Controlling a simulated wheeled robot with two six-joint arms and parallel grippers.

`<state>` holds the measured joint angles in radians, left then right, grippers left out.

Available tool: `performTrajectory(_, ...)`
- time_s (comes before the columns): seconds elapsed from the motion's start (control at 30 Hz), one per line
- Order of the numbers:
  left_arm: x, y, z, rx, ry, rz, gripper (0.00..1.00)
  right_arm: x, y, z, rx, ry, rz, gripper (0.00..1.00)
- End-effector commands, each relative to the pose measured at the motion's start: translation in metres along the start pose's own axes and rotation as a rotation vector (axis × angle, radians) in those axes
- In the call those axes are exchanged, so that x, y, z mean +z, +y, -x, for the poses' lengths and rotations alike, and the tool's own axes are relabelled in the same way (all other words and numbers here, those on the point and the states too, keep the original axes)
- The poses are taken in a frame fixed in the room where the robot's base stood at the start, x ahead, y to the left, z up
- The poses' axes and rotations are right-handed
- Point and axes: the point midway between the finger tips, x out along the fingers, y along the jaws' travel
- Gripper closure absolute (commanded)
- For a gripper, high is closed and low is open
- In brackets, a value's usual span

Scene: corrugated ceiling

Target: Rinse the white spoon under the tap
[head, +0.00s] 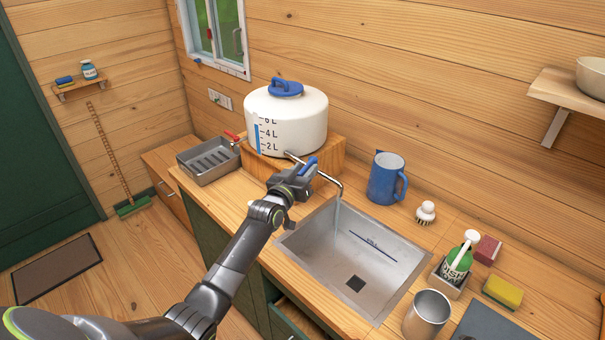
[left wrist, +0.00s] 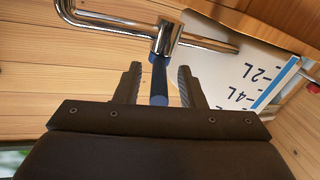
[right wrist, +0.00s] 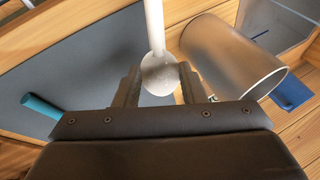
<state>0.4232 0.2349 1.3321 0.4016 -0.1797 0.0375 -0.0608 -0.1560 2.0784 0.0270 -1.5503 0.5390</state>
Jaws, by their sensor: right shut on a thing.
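The white spoon (right wrist: 153,28) is in my right gripper (right wrist: 160,84), which is shut on its round end in the right wrist view; the handle points away from it. The spoon does not show in the head view. The tap (head: 331,179) comes out of the white water tank (head: 292,128) and bends down over the sink. A thin pale stream (head: 337,214) shows under its spout. My left gripper (head: 305,172) is at the tap's blue lever (head: 311,161). In the left wrist view the lever (left wrist: 159,82) stands between the open fingers, with gaps at both sides.
The steel sink (head: 317,257) is empty apart from its drain. A steel cup (head: 427,316) and a grey mat (head: 490,322) are at the front right. A blue jug (head: 383,181), brush (head: 426,212), soap bottle (head: 457,265) and yellow sponge (head: 503,292) stand around the sink.

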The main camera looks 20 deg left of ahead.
Motion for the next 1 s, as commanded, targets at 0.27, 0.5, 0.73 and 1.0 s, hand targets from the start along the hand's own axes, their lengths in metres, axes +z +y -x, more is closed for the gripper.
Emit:
performTrajectory(0.27, 0.001, -0.001, 0.024, 0.000, -0.001, -0.001, 0.64, 0.000, -0.001, 0.001, 0.000, 0.000, 0.000, 0.84)
performTrajectory(0.5, 0.002, -0.001, 0.065, -0.001, -0.001, -0.001, 0.64, 0.001, 0.001, -0.003, 0.000, 0.000, 0.000, 0.84)
performTrajectory(0.73, 0.002, -0.001, 0.099, 0.000, 0.000, -0.002, 0.64, 0.003, 0.004, -0.009, 0.000, 0.000, 0.000, 0.84)
performTrajectory(1.0, 0.001, -0.001, 0.118, 0.000, 0.000, 0.001, 0.64, 0.004, 0.005, -0.011, 0.000, 0.000, 0.000, 0.84)
